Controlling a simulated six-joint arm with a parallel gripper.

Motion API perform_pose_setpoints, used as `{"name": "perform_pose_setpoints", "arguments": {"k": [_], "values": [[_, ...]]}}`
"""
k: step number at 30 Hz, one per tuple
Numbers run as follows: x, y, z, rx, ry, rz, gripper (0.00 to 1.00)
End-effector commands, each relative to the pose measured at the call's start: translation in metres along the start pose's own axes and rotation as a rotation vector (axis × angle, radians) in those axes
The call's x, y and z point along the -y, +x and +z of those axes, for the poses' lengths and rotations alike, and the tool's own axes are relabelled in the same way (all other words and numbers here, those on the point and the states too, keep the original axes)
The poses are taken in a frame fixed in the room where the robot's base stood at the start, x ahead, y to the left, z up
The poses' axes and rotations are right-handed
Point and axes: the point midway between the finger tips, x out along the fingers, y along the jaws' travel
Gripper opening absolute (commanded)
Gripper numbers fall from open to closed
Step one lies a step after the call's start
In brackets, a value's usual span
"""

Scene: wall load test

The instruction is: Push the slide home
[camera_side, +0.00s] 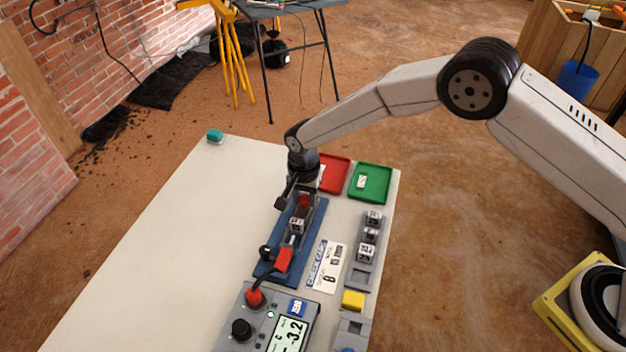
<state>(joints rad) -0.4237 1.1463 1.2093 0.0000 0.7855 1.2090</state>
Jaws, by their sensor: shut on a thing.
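The slide (297,225) is a dark grey carriage with a small white labelled block on it, on a long blue base plate (265,268) on the pale table. A red part (304,201) shows at its far end. My gripper (293,203) points down at that far end and is shut on the slide there. The exact grip is small and partly hidden by my wrist. A red clip (284,260) with a black cable is at the near end of the plate.
A meter (265,325) with a lit display stands in front. A check card (328,267), a grey rack of labelled blocks (360,277) and a yellow block (353,300) are to the right. Red (336,174) and green (371,184) trays lie behind. The table's left side is mostly clear.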

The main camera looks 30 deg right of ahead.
Motion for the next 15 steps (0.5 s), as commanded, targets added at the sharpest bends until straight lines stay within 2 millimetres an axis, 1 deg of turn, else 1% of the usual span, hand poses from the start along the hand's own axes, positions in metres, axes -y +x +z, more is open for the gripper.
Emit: {"name": "perform_pose_setpoints", "arguments": {"k": [15], "values": [[0.000,0.000,0.012,0.001,0.000,0.001,0.00]]}}
